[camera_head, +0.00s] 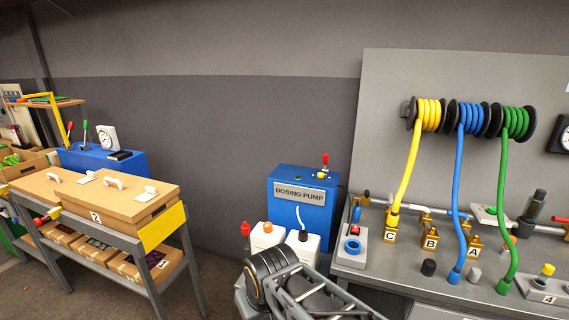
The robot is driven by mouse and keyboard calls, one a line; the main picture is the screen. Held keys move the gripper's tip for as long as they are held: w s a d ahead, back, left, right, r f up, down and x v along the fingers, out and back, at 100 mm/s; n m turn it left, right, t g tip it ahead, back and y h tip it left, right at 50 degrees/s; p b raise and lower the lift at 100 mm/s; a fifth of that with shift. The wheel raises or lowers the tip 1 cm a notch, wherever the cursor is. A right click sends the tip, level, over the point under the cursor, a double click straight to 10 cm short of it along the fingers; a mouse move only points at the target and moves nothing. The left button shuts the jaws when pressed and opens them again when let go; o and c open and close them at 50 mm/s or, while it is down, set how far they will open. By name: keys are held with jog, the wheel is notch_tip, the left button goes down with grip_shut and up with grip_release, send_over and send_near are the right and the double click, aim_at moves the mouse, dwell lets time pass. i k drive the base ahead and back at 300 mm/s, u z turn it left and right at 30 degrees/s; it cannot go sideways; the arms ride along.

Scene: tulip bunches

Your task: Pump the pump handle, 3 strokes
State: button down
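A blue box labelled DOSING PUMP (297,216) stands against the wall in the middle of the view. A short upright lever with a red knob (325,160) rises from the right part of its top; it looks like the pump handle. A thin white tube runs down the box's front to a white bottle (304,245). My arm shows at the bottom centre, in front of and below the pump. My gripper's fingers do not show, and nothing touches the handle.
White bottles with red and orange caps (267,227) stand before the pump. At right is a grey bench (440,262) with yellow, blue and green hoses. At left is a rack (100,236) with cardboard boxes. Floor shows between rack and pump.

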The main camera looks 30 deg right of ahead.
aim_at(325, 158)
jog(key=u, duration=0.15)
jog(key=i, duration=0.75)
jog(key=z, duration=0.6)
jog(key=i, duration=0.4)
jog(key=z, duration=0.4)
